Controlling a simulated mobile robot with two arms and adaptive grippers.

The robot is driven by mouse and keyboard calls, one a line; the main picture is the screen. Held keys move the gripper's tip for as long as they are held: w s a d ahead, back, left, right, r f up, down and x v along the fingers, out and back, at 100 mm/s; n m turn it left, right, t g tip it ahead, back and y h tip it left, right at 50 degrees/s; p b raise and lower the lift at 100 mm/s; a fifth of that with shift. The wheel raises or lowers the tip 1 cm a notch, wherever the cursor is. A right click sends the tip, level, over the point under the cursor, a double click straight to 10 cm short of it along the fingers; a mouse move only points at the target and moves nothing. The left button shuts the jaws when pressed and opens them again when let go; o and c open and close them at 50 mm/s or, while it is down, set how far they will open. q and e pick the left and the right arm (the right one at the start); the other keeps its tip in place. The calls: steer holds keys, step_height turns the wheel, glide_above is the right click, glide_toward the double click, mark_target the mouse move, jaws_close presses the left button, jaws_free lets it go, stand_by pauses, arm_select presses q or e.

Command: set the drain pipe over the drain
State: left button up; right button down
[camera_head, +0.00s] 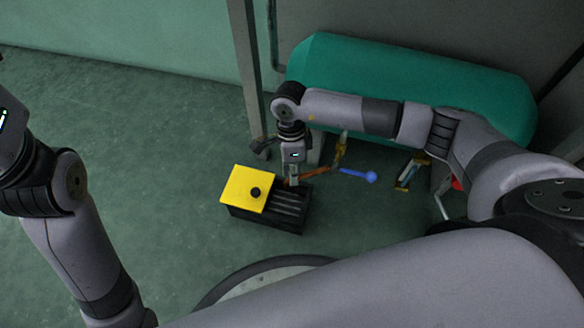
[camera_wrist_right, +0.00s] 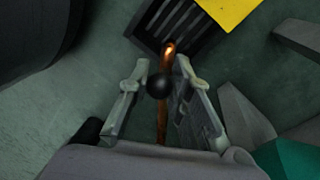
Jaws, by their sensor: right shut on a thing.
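The drain (camera_head: 288,208) is a low black box with a slotted top, partly covered by a yellow plate (camera_head: 240,185) with a black knob. My right gripper (camera_head: 293,180) points down at the far edge of the drain. The copper-coloured drain pipe (camera_head: 314,172) runs from the gripper to the right. In the right wrist view, the pipe (camera_wrist_right: 162,122) lies between the fingers of the right gripper (camera_wrist_right: 160,68), shut on it. Its bent end shows in front of the black slots (camera_wrist_right: 185,28). A dark ball (camera_wrist_right: 158,86) partly hides the pipe. My left gripper is out of view.
A blue-ended lever (camera_head: 370,177) and a yellow fitting (camera_head: 341,148) are right of the drain. A large green tank (camera_head: 420,80) stands behind, with a grey post (camera_head: 247,70) to its left. Floor left of the drain is clear.

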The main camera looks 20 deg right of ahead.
steer(key=c, duration=1.4)
jaws_free()
steer(key=shift+r, duration=0.1)
steer(key=r, duration=0.4)
steer(key=w+r, duration=0.1)
steer(key=r, duration=0.2)
steer(key=w+r, duration=0.1)
steer(key=r, duration=0.3)
steer(key=shift+w+d+r, duration=0.15)
steer(key=shift+d+r, duration=0.1)
steer(key=shift+r, duration=0.05)
